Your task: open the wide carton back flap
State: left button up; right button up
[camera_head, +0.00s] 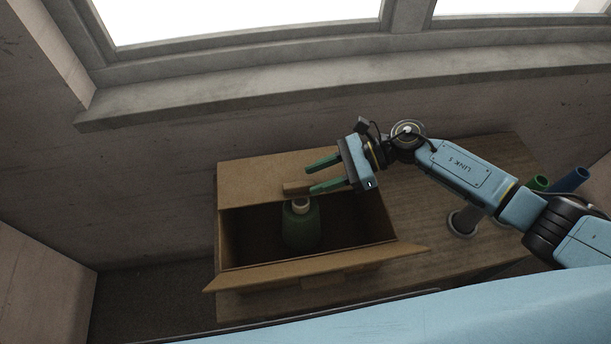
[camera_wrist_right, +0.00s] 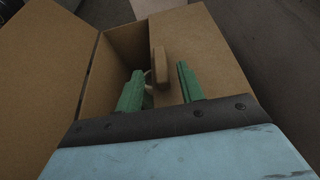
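The open-topped brown carton (camera_head: 224,240) sits on a wooden table. Its back flap (camera_head: 245,180) appears to lie over the rear part of the opening; it also shows in the wrist view (camera_wrist_right: 205,50). A small raised tab (camera_head: 296,188) is near the flap's free edge. My right gripper (camera_head: 310,180) is open above the flap, close to the tab. In the wrist view the tab (camera_wrist_right: 160,66) appears between the green fingers, with no clear contact. The front flap (camera_head: 320,270) is folded outward. My left gripper is not in view.
A green bottle (camera_head: 301,230) with a pale top stands inside the carton. Green (camera_head: 540,183) and blue (camera_head: 570,180) tubes stand at the right, near my arm. The table right of the carton is mostly clear. A wall and window sill (camera_head: 300,85) are behind.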

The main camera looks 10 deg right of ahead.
aim_at(302, 184)
jog(key=shift+x, duration=1.75)
grip_shut()
